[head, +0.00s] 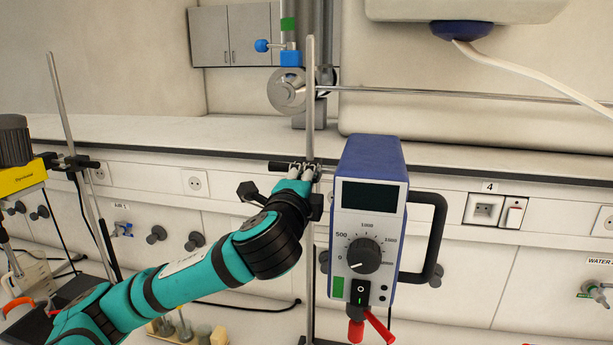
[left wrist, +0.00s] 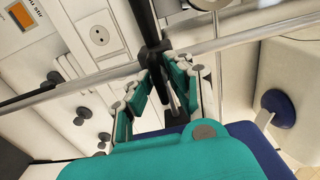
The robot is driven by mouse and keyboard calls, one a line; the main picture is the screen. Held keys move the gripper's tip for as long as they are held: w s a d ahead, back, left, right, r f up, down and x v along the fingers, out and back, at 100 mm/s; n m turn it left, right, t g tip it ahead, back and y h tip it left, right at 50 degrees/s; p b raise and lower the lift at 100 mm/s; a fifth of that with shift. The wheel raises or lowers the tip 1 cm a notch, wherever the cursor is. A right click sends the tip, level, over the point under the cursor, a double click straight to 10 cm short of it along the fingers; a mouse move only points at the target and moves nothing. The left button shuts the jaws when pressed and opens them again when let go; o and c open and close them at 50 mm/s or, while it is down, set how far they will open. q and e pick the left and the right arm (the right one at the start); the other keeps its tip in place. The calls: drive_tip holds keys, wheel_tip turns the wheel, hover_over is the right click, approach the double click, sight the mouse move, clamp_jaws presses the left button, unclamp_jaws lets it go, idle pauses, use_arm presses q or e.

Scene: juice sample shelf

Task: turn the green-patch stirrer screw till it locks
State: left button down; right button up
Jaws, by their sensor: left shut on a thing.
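The stirrer (head: 371,190) is a blue box with a grey front, a dial and a green patch (head: 337,288) at its lower left. It stands against the upright metal rod (head: 311,80), which crosses the left wrist view as a pale bar (left wrist: 240,33). A dark clamp bar (head: 282,166) meets the rod at the stirrer's upper left. My left gripper (head: 303,172) is at this clamp, just left of the stirrer. In the left wrist view its fingers (left wrist: 168,92) close around a small dark screw piece, mostly hidden between them. My right gripper is not in view.
A second rod stand (head: 72,125) and a yellow-and-black device (head: 20,175) are at the left. Black knobs (head: 195,241) and sockets (head: 195,182) line the wall panel. A black handle (head: 433,240) sticks out right of the stirrer. Red plugs (head: 378,328) hang below it.

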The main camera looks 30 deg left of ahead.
use_arm(q)
drive_tip(key=shift+f, duration=0.1)
idle(0.3)
drive_tip(key=c, duration=1.3)
unclamp_jaws()
drive_tip(key=shift+d, duration=0.1)
drive_tip(key=shift+c, duration=0.2)
drive_tip(key=v, duration=0.7)
drive_tip(key=shift+s, duration=0.2)
